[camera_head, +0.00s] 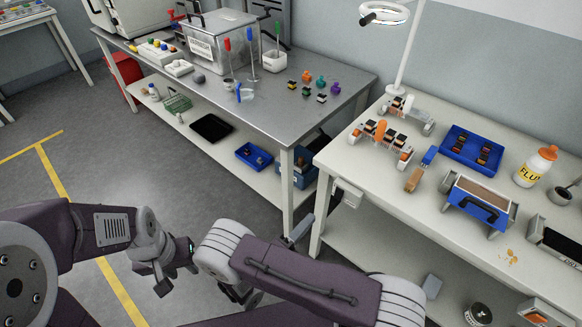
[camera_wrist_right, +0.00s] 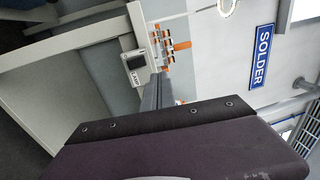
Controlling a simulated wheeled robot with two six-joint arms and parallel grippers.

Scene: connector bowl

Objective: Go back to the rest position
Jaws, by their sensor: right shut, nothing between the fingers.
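My left gripper (camera_head: 164,284) is low at the lower left in the head view, above the floor and in front of the metal workbench. Its fingers are too small and too covered to tell if they are open. My right gripper (camera_head: 300,230) shows in part behind my own right forearm, near the front left leg of the white bench. In the right wrist view its grey fingers (camera_wrist_right: 156,92) are together, with nothing between them. Both grippers are apart from the benches and the things on them.
A white bench (camera_head: 345,158) with a blue tray (camera_head: 460,160) and a flux bottle (camera_head: 536,166) stands right. A small box (camera_head: 347,192) hangs at its front edge. Floor is free at left.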

